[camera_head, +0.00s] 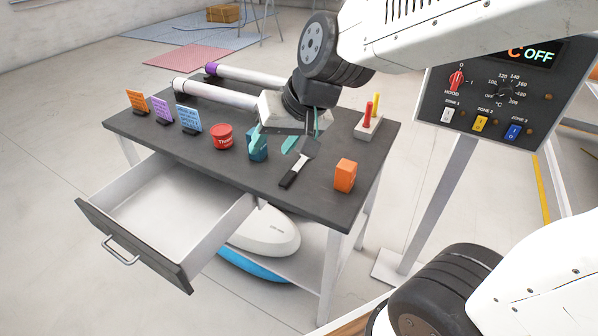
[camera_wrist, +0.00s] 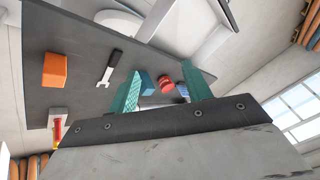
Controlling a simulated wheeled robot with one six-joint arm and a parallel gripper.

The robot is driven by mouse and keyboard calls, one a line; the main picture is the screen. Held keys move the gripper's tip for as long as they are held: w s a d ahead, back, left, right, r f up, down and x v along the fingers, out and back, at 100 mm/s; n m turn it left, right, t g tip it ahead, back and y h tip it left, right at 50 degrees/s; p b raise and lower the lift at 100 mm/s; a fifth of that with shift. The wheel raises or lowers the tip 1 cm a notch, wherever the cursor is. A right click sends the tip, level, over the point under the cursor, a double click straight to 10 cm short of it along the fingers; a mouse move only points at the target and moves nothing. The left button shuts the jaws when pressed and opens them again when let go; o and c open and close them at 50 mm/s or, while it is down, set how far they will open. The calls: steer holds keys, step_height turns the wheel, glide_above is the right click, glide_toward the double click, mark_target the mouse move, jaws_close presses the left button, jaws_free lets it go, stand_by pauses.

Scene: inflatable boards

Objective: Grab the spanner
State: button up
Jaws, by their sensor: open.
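The spanner (camera_head: 291,177) lies on the dark table top, its black handle toward the front edge and its grey head pointing back. It also shows in the wrist view (camera_wrist: 112,64), left of both fingers, with its open jaw visible. My gripper (camera_head: 275,141) has two teal fingers spread apart above the table, back and left of the spanner. In the wrist view my gripper (camera_wrist: 165,85) has nothing held between its fingers. The right finger in the head view is close to the spanner's head; I cannot tell the height gap.
A blue block (camera_head: 259,150) stands by the left finger, with a red can (camera_head: 221,137) beside it. An orange block (camera_head: 345,175) stands right of the spanner. A holder with red and yellow handles (camera_head: 368,127) is behind. The drawer (camera_head: 160,205) is open and empty.

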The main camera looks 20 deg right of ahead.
steer(key=w+a+f+m+t+h, duration=0.2)
steer(key=w+f+m, duration=0.1)
steer(key=w+f, duration=0.3)
steer(key=w+a+f+m+t+h, duration=0.1)
steer(key=w+a+f+m+t, duration=0.15)
steer(key=w, duration=0.65)
steer(key=m+h, duration=0.4)
steer(key=h, duration=0.7)
glide_toward(293, 171)
steer(key=shift+w+a+r+g, duration=0.1)
steer(key=shift+w+a+g, duration=0.15)
steer(key=shift+w, duration=0.25)
steer(key=shift+w+a+r+g, duration=0.1)
steer(key=shift+w+a+g, duration=0.15)
steer(key=shift+w, duration=0.3)
steer(key=shift+s+d+f, duration=0.1)
steer(key=shift+s+d, duration=0.05)
steer(key=shift+d, duration=0.1)
steer(key=x, duration=0.7)
steer(key=shift+s+d+f, duration=0.1)
steer(key=shift+s+d, duration=0.1)
steer(key=shift+d, duration=0.35)
jaws_close()
